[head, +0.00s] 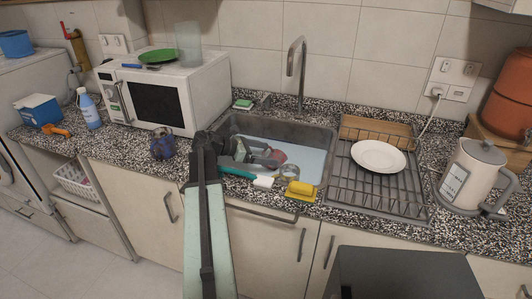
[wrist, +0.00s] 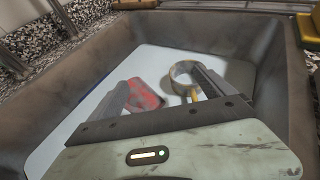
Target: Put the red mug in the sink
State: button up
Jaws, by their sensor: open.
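A red object (head: 276,156), which looks like the red mug, is at the sink basin (head: 225,125), by the end of my gripper (head: 268,158). It also shows in the wrist view (wrist: 147,94), over the pale surface inside the basin, close to the left finger and partly hidden by it. I cannot tell whether it touches the finger. My gripper (wrist: 165,90) is open, with its fingers apart, over the basin.
A grey-yellow ring-shaped item (wrist: 183,78) is beside the right finger. A yellow sponge (head: 300,189) lies at the sink's front edge. The tap (head: 299,70) stands behind. A dish rack (head: 352,190) with a white plate (head: 378,156) is to the right. A dark blue mug (head: 162,144) stands left.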

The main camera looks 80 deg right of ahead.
jog(key=shift+r, duration=0.1)
jog(key=p+v, duration=0.5)
jog(key=v, duration=0.7)
jog(key=shift+r+p, duration=0.35)
jog(key=shift+r, duration=0.15)
